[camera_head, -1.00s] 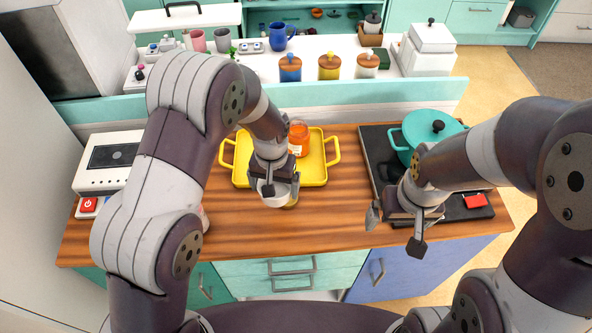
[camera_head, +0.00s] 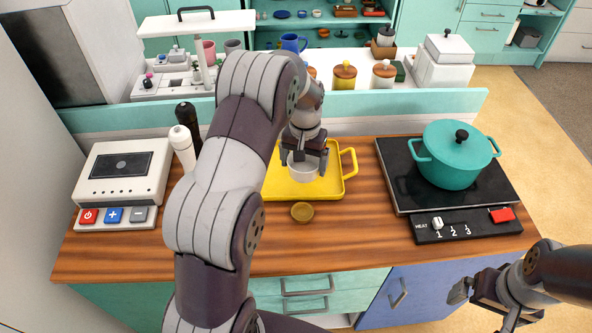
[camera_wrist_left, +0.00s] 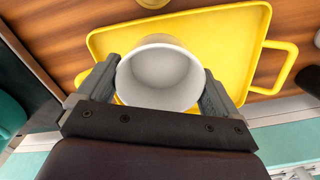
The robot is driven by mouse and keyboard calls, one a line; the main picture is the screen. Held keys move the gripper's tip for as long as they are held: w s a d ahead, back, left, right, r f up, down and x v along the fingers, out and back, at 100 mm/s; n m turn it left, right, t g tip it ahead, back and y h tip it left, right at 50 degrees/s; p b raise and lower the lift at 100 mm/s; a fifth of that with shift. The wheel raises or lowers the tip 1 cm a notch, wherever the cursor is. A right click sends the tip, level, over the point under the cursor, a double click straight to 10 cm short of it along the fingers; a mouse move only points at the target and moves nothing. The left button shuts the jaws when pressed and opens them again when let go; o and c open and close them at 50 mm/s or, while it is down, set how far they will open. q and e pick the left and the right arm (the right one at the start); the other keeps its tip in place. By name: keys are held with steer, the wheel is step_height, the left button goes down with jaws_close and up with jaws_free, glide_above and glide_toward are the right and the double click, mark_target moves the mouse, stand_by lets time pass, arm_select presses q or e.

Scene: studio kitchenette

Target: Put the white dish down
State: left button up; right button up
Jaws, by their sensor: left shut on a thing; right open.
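The white dish (camera_head: 303,168) is a small round bowl, and it appears empty in the left wrist view (camera_wrist_left: 160,78). My left gripper (camera_head: 304,160) is shut on it, with one finger on each side of the dish. The dish is upright over the yellow tray (camera_head: 335,188), which also shows in the left wrist view (camera_wrist_left: 236,45). I cannot tell whether the dish touches the tray. My left arm hides the tray's left part. My right gripper (camera_head: 484,305) is open and empty, low at the right, in front of the counter.
A small brown-yellow round piece (camera_head: 302,212) lies on the counter in front of the tray. A teal pot (camera_head: 453,160) stands on the black hob (camera_head: 400,170) at right. A white scale-like device (camera_head: 125,170) and two mills (camera_head: 183,148) are at left.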

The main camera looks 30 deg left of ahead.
mark_target(291, 164)
arm_select(q)
steer(key=a+f, duration=0.2)
steer(key=a, duration=0.1)
steer(key=shift+a+f, duration=0.1)
steer(key=shift+a, duration=0.15)
step_height(291, 164, down, 4)
steer(key=shift+p, duration=0.3)
steer(key=shift+s+f, duration=0.1)
steer(key=o, duration=0.8)
steer(key=r, duration=1.2)
steer(key=shift+s+d+r+b, duration=0.25)
steer(key=shift+s+d+b, duration=0.05)
steer(key=shift+d+b, duration=0.1)
steer(key=shift+m+t, duration=0.7)
steer(key=shift+m, duration=0.2)
steer(key=s+d, duration=0.3)
steer(key=s, duration=0.3)
steer(key=s+d, duration=0.4)
steer(key=s, duration=0.3)
steer(key=s+d, duration=0.3)
steer(key=s, duration=0.3)
steer(key=shift+s+d, duration=0.2)
steer(key=shift+d, duration=0.2)
